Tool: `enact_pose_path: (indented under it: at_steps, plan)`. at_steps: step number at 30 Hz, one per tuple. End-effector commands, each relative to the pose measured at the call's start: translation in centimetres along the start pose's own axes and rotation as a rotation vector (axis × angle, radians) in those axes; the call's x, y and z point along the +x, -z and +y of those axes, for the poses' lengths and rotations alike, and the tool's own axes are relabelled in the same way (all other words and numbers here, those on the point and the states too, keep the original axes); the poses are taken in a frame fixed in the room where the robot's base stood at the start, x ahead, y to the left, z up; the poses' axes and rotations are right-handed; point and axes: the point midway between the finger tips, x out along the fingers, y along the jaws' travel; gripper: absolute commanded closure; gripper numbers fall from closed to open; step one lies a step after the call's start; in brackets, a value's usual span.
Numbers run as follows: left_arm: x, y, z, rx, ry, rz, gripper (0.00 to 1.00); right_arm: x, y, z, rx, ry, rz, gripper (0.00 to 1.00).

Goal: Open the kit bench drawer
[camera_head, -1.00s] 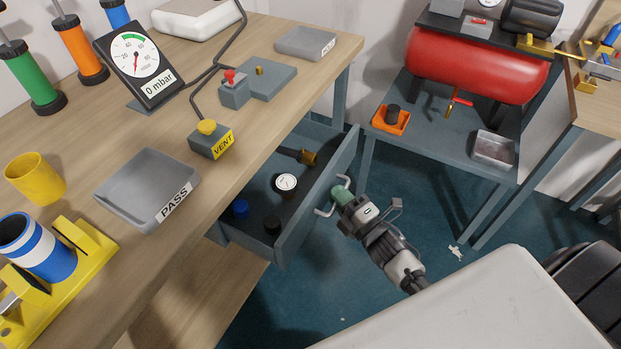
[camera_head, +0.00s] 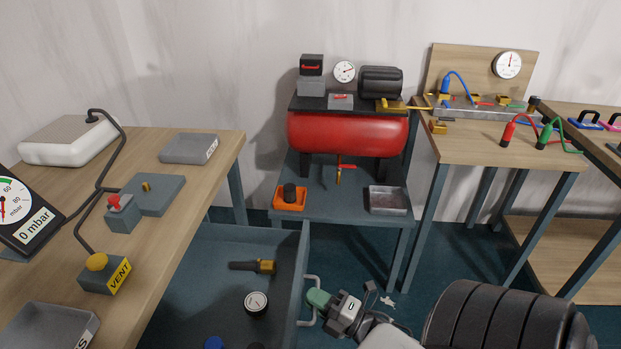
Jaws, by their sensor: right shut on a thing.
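The kit bench drawer (camera_head: 230,238) stands pulled out from under the wooden bench top (camera_head: 165,215). Inside it lie a brass-ended fitting (camera_head: 254,267), a small round gauge (camera_head: 256,303) and a blue cap (camera_head: 214,343); a dark piece at the bottom edge is cut off. The drawer's pale bar handle (camera_head: 312,288) is on its front panel. My right gripper (camera_head: 317,298) is at the handle, shut on it, with its greenish tip against the bar. My left gripper is not in view.
A red compressor tank (camera_head: 346,134) sits on a grey stand (camera_head: 340,205) behind the drawer, with an orange tray (camera_head: 290,199) and a grey tray (camera_head: 388,200). A wooden table (camera_head: 480,150) is to the right. Floor shows between the stands.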

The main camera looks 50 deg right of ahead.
Motion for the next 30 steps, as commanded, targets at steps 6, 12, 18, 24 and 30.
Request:
enact_pose_path:
  at_steps: [6,12,18,24,30]
  plan:
    - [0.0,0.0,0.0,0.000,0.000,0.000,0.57,0.0,0.0,-0.1,0.001,0.003,-0.002,0.86]
    - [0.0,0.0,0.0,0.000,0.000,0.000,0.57,0.0,0.0,-0.1,0.000,0.002,-0.001,0.78]
    - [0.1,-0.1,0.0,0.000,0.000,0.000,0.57,-0.5,0.0,-0.1,0.001,0.003,-0.001,0.78]
    - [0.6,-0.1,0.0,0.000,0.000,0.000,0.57,-3.7,0.0,-0.3,0.001,0.007,-0.003,0.78]
    - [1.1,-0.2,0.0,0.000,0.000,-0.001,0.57,-7.8,0.0,-0.3,0.002,0.006,-0.003,0.78]
